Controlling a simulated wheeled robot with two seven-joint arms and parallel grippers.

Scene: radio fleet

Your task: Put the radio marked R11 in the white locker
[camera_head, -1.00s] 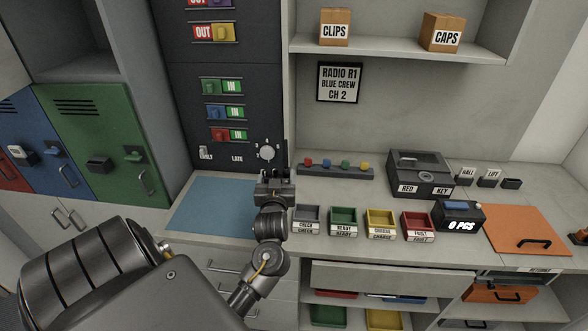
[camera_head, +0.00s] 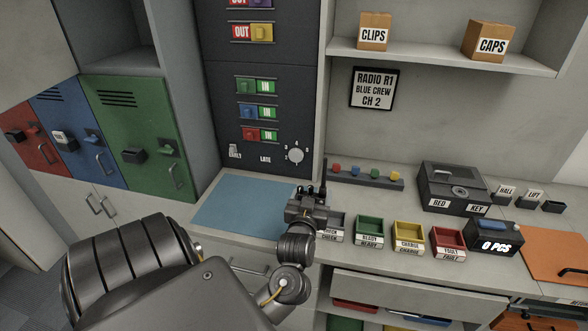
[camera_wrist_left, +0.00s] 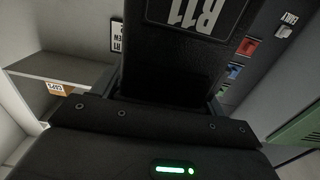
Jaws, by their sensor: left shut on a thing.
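My left gripper (camera_head: 312,197) is shut on a dark radio and holds it at the front of the worktop, by the blue mat's right end. A red locker (camera_head: 35,150), a blue locker (camera_head: 72,125) and a green locker (camera_head: 150,165) stand at the left, all with doors shut. I see no locker that is clearly white. My right gripper is out of view.
The blue mat (camera_head: 235,207) is bare. Small labelled bins, including a green one (camera_head: 370,230), line the front edge right of the gripper. A black key box (camera_head: 453,188) and a counter reading 0 PCS (camera_head: 492,238) stand further right. A dark switch panel (camera_head: 262,110) rises behind.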

